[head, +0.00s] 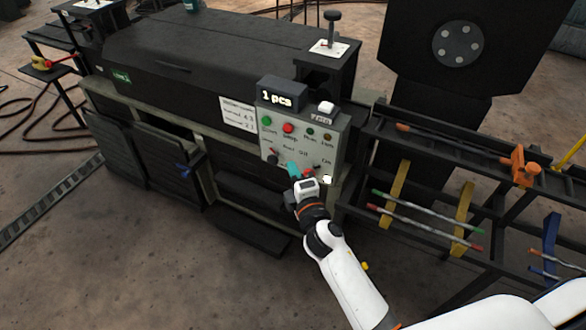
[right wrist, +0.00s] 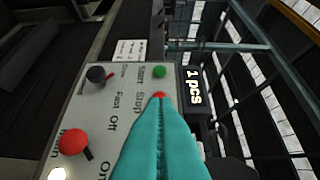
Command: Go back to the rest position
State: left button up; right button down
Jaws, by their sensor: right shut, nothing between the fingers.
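My right gripper (head: 294,170) is in front of the lower part of the grey control panel (head: 273,137) in the head view. In the right wrist view its teal fingers (right wrist: 160,145) are shut together with nothing between them. The fingertips overlap the red button (right wrist: 158,97) in that view; I cannot tell whether they touch it. The green button (right wrist: 159,72) is beside it. A black knob (right wrist: 96,74) and a red knob (right wrist: 73,141) also show on the panel. My left gripper is not in view.
A display reading "1 pcs" (head: 281,94) sits atop the panel. The long dark machine (head: 190,55) extends to the left. A black rack (head: 430,150) with coloured rods stands to the right. The floor (head: 130,270) at the front left is clear.

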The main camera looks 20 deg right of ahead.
dwell(0.5)
jog(key=s+d+f+m+g+p, duration=0.1)
jog(key=s+f+m+g, duration=0.2)
jog(key=s+f, duration=0.55)
jog(key=s+f+m+g+p, duration=0.1)
jog(key=s+f+m+g, duration=0.15)
jog(key=f, duration=1.05)
jog(key=s+d+f+m+g+p, duration=0.1)
jog(key=s+f+m+g, duration=0.4)
jog(key=f, duration=0.6)
jog(key=s+d+f+m+g, duration=0.1)
jog(key=s+f, duration=0.3)
jog(key=s, duration=0.6)
jog(key=s+d+f+m+g+p, duration=0.1)
jog(key=s+d+f+m+g, duration=0.1)
jog(key=s, duration=0.9)
jog(key=s+d+f+m+g+p, duration=0.1)
jog(key=s+d+f+m+g, duration=0.1)
jog(key=s+f, duration=0.4)
jog(key=s+g, duration=0.1)
jog(key=s, duration=0.3)
jog(key=shift+s, duration=0.2)
jog(key=shift+f+g, duration=0.1)
jog(key=shift+g, duration=0.15)
